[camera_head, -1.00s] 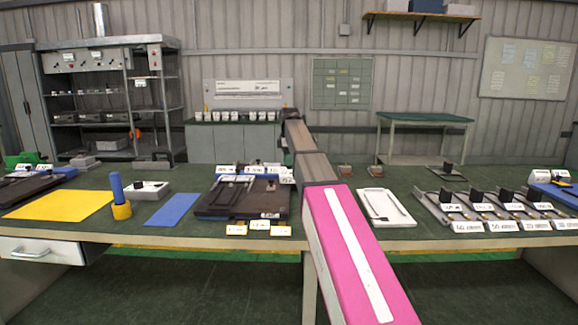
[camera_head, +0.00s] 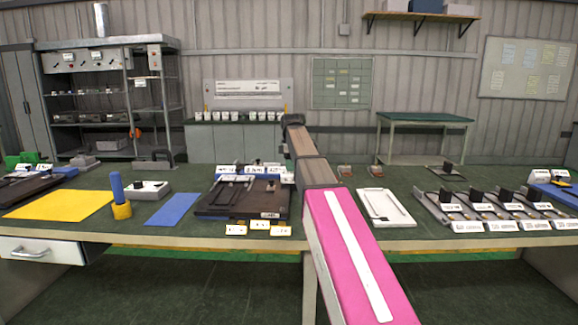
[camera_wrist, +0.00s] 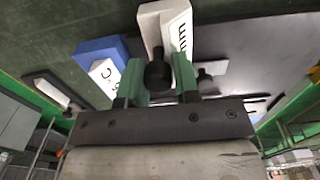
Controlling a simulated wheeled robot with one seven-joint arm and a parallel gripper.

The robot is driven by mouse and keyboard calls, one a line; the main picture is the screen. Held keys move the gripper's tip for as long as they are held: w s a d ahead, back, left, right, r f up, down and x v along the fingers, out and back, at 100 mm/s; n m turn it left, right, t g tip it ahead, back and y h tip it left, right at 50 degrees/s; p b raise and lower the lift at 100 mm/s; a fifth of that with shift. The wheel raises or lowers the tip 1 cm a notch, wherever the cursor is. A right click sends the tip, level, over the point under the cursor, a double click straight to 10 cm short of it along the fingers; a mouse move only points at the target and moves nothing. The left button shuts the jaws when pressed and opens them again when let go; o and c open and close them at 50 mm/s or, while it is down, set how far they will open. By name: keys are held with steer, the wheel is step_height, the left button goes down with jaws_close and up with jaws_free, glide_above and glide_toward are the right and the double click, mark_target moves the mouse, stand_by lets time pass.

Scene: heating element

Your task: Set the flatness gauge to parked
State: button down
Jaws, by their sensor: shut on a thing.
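My gripper (camera_wrist: 157,68) shows in the wrist view with two green fingers, one on each side of a dark rounded knob (camera_wrist: 158,77). It is shut on this knob. A white block with black markings (camera_wrist: 160,20) lies just beyond the fingertips. I cannot tell whether the knob belongs to the flatness gauge, as no readable label names it. In the head view my arm hides the gripper. A dark fixture plate (camera_head: 212,207) with white labels sits on the bench left of my arm.
In the wrist view a blue block with a white label (camera_wrist: 105,73) is left of the fingers. On the bench are a yellow sheet (camera_head: 55,204), a blue sheet (camera_head: 172,209), a blue post in a yellow base (camera_head: 118,190) and a white tray (camera_head: 407,219). Several labelled fixtures stand at right.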

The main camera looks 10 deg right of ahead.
steer(key=d, duration=0.5)
steer(key=s+d, duration=0.1)
steer(key=d, duration=0.1)
steer(key=shift+s+d, duration=0.1)
steer(key=shift+d, duration=0.25)
steer(key=c, duration=0.9)
jaws_free()
steer(key=shift+d, duration=0.1)
steer(key=shift+r, duration=5.4)
